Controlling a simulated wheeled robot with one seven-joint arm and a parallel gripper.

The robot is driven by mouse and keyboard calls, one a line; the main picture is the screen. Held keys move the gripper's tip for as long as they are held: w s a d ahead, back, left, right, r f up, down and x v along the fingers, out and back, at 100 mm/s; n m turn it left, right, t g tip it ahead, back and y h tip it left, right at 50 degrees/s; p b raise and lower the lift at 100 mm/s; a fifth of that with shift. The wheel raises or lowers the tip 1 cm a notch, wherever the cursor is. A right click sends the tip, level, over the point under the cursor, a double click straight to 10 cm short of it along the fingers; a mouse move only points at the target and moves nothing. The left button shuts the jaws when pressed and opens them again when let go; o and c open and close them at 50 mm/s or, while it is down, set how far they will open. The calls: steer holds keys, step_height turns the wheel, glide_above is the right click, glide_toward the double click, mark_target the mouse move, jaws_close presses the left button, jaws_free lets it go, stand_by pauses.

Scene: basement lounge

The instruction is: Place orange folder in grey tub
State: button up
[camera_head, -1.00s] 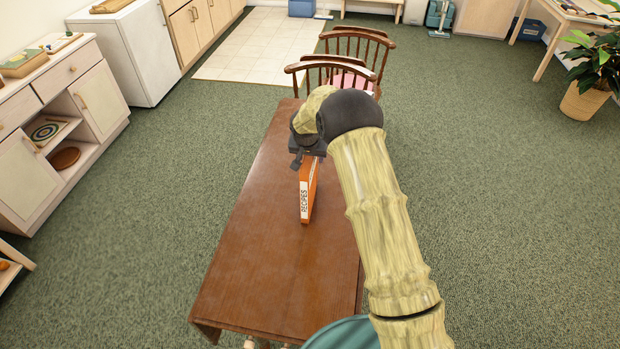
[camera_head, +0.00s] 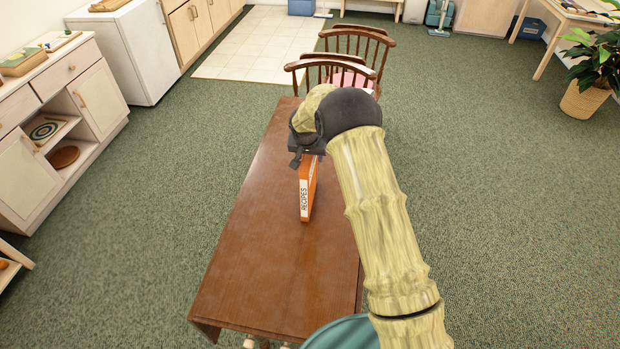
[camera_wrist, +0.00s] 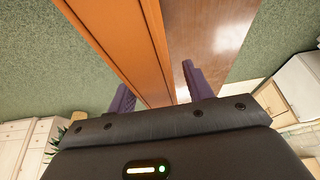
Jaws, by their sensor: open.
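The orange folder (camera_head: 308,190), with a white spine label reading "RECIPES", stands upright on the brown wooden table (camera_head: 250,250). My gripper (camera_head: 308,158) is at the folder's top, at the far part of the table, and partly hides it. In the wrist view the folder (camera_wrist: 125,45) runs down between the two purple fingers of my gripper (camera_wrist: 158,88). The fingers are open, one on each side of it; the right finger stands clear of it, and I cannot tell whether the left one touches. I see no grey tub in either view.
Two wooden chairs (camera_head: 335,72) stand at the table's far end. A light cabinet (camera_head: 60,125) and a white appliance (camera_head: 130,52) are at the left. A potted plant (camera_head: 590,85) is at the right. The green carpet on the right is clear.

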steer(key=shift+c, duration=0.2)
jaws_close()
stand_by(0.4)
step_height(320, 180, up, 10)
steer(key=shift+r+b, duration=0.25)
steer(key=shift+b, duration=0.65)
